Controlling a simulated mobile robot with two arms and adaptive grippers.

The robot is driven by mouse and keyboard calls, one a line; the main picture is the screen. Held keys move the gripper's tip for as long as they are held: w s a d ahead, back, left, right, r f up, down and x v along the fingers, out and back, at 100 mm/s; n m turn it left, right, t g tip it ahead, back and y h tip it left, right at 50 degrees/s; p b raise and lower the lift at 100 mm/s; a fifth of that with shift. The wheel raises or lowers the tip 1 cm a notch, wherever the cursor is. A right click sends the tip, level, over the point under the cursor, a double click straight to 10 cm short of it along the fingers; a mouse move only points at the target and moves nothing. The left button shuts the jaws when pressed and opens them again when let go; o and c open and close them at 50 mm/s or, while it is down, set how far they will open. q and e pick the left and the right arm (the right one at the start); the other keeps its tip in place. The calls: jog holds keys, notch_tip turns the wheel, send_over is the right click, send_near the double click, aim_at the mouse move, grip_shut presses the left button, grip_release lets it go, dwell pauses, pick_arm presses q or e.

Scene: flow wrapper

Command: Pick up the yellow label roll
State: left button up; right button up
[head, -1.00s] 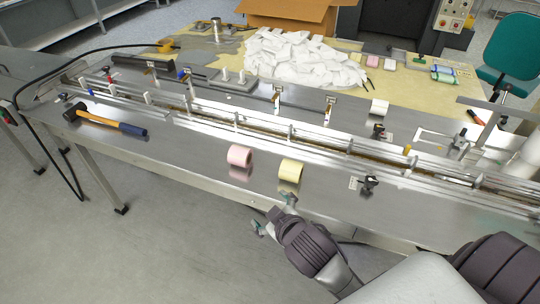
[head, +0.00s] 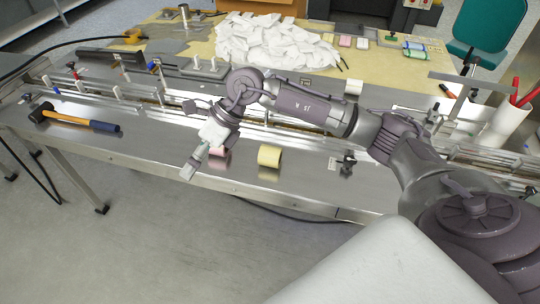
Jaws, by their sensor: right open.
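The yellow label roll (head: 269,156) lies on its side on the steel machine bed (head: 310,172), near the front edge. A pink roll (head: 219,151) lies to its left, partly hidden by my right gripper. My left gripper is not in view.
A hammer (head: 100,126) lies at the left of the bed. A rail runs lengthwise behind the rolls, partly hidden by my right arm. A small black clamp (head: 347,160) stands right of the yellow roll. White packets (head: 270,45) are piled on the table behind.

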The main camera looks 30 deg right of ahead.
jog(key=w+d+h, duration=0.2)
jog(key=d+h, duration=0.4)
jog(key=d, duration=0.7)
jog(key=r+m+h, duration=0.1)
jog(key=r+h, duration=0.1)
send_over(269, 148)
jog(key=shift+g, duration=0.4)
jog(key=f, duration=0.4)
jog(key=f+p, duration=0.1)
jog(key=f, duration=0.2)
jog(key=shift+w+a+f+p, duration=0.15)
jog(key=shift+a+f+p, duration=0.05)
jog(key=shift+f+p, duration=0.15)
jog(key=shift+f, duration=0.55)
jog(key=shift+f+p, duration=0.3)
jog(key=f, duration=0.1)
jog(key=f+p, duration=0.1)
jog(key=f, duration=0.1)
jog(key=shift+s+d+f, duration=0.15)
jog(key=shift+s+f, duration=0.1)
jog(key=shift+f, duration=0.55)
jog(key=c, duration=1.3)
jog(key=shift+r, duration=0.1)
